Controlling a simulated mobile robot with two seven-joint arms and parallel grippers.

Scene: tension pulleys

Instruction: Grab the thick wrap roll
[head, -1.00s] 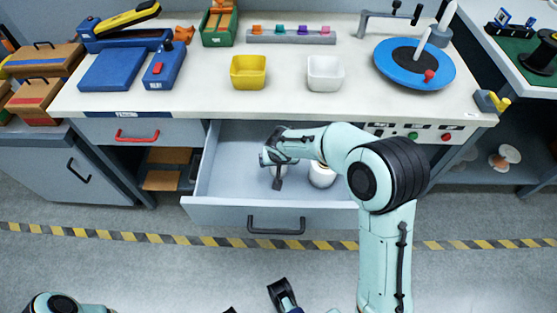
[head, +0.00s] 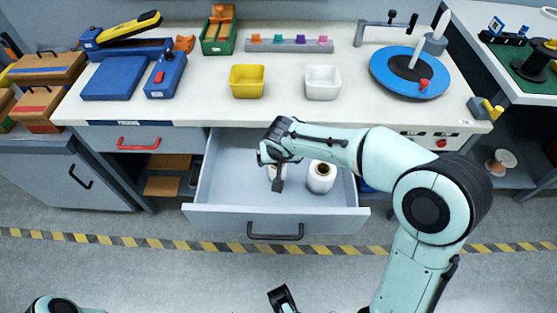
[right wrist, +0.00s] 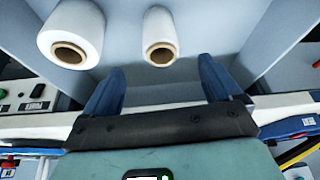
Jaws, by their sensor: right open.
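The thick wrap roll (head: 321,177) is white with a brown core. It stands upright in the open drawer, right of a thinner white roll (head: 276,172). In the right wrist view the thick roll (right wrist: 72,34) is at the upper left and the thin roll (right wrist: 160,36) is at top centre. My right gripper (head: 278,184) is over the drawer at the thin roll, partly hiding it, left of the thick roll. In the right wrist view its blue fingers (right wrist: 160,85) are apart with nothing between them. What seems part of my left gripper (head: 283,299) shows at the bottom edge.
The drawer (head: 225,216) is pulled out below the white workbench (head: 210,104). On the bench are a yellow bin (head: 247,81), a white bin (head: 323,83) and a blue turntable (head: 388,72). The drawer walls surround the rolls. Its left part is empty.

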